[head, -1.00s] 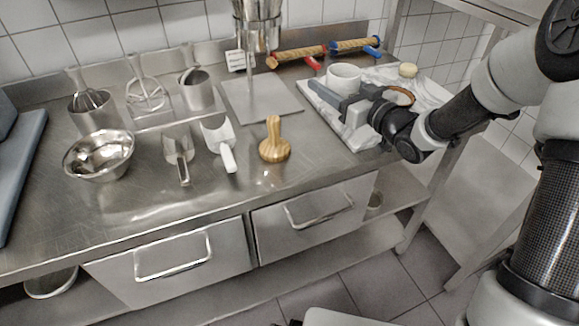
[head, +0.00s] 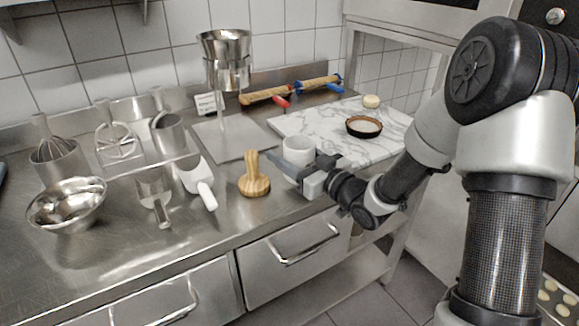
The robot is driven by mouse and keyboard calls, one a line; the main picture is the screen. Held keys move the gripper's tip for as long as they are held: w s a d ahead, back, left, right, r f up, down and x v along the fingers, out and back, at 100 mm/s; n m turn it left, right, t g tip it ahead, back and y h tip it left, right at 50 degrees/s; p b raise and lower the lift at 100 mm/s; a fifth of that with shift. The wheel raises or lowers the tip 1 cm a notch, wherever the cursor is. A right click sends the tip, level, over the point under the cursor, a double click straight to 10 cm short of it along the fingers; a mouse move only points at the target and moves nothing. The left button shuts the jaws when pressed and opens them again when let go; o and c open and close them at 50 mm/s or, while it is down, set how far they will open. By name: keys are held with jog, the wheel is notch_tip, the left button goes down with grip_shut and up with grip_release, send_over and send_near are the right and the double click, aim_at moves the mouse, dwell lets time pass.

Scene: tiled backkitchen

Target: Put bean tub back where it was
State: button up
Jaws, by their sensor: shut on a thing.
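The bean tub, a plain white round tub (head: 298,146), is at the front left of the marble board (head: 290,122). My gripper (head: 292,172) is at the tub's near side, with one grey finger showing along its left and front. It is shut on the tub. The tub looks upright. Its contents cannot be made out, and its lower part is hidden by the gripper, so I cannot tell whether it touches the surface below.
A wooden tamper (head: 254,180) stands just left of my gripper. A dark bowl (head: 363,126) and a pale round piece (head: 371,101) sit on the board. Rolling pins (head: 290,91) lie behind. A metal funnel (head: 226,65) stands at back left.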

jog(key=shift+f+b, duration=0.55)
jog(key=shift+f, duration=1.2)
jog(key=o, duration=1.4)
jog(key=shift+r, duration=0.1)
jog(key=shift+c, duration=0.2)
jog(key=shift+r+p, duration=0.3)
jog(key=shift+p, duration=0.15)
jog(key=v, duration=1.2)
jog(key=shift+p, duration=0.3)
jog(key=shift+a+f, duration=0.1)
